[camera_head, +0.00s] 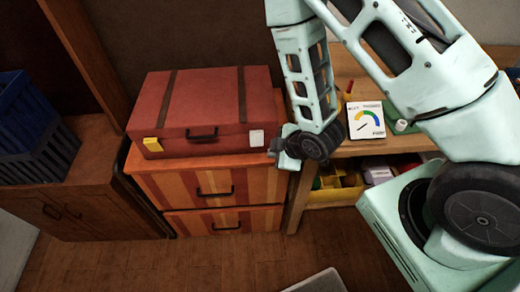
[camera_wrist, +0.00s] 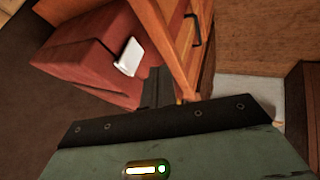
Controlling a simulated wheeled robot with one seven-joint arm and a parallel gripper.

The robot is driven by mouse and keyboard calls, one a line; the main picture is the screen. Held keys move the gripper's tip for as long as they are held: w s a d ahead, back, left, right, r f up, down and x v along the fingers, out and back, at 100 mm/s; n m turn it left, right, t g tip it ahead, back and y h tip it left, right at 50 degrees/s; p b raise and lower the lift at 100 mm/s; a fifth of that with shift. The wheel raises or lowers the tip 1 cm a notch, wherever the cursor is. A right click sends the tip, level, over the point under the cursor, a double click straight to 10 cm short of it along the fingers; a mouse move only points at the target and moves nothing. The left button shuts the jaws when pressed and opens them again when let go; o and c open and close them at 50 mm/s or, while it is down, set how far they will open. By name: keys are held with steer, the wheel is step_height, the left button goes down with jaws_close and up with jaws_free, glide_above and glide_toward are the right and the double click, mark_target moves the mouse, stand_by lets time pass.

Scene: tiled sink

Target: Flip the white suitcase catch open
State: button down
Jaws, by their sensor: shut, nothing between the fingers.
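The red suitcase (camera_head: 205,100) lies flat and closed on a striped orange drawer cabinet (camera_head: 160,186). Its white catch (camera_head: 256,138) is on the front face near the right end, flat against the face as far as I can tell. In the wrist view the white catch (camera_wrist: 129,57) shows on the suitcase (camera_wrist: 88,62), just left of the fingers. My gripper (camera_head: 273,151) is shut and empty, to the right of the catch and slightly lower. In the wrist view the dark fingers (camera_wrist: 158,87) are together, apart from the catch.
A yellow catch (camera_head: 152,144) is at the suitcase's left end and a dark handle (camera_head: 202,134) between the catches. Blue crates (camera_head: 30,115) stand left. The floor in front is mostly clear.

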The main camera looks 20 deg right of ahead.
mark_target(257, 140)
steer(key=b+x, duration=0.6)
steer(key=b, duration=0.7)
steer(key=shift+f, duration=0.2)
steer(key=shift+f+b, duration=0.15)
steer(key=shift+b, duration=0.55)
steer(key=w, duration=0.1)
steer(key=w+f+p, duration=0.1)
steer(key=w, duration=0.1)
steer(key=w+p, duration=0.1)
steer(key=w, duration=0.1)
steer(key=shift+w+d+f, duration=0.15)
steer(key=shift+d+f, duration=0.15)
steer(key=shift+d, duration=0.05)
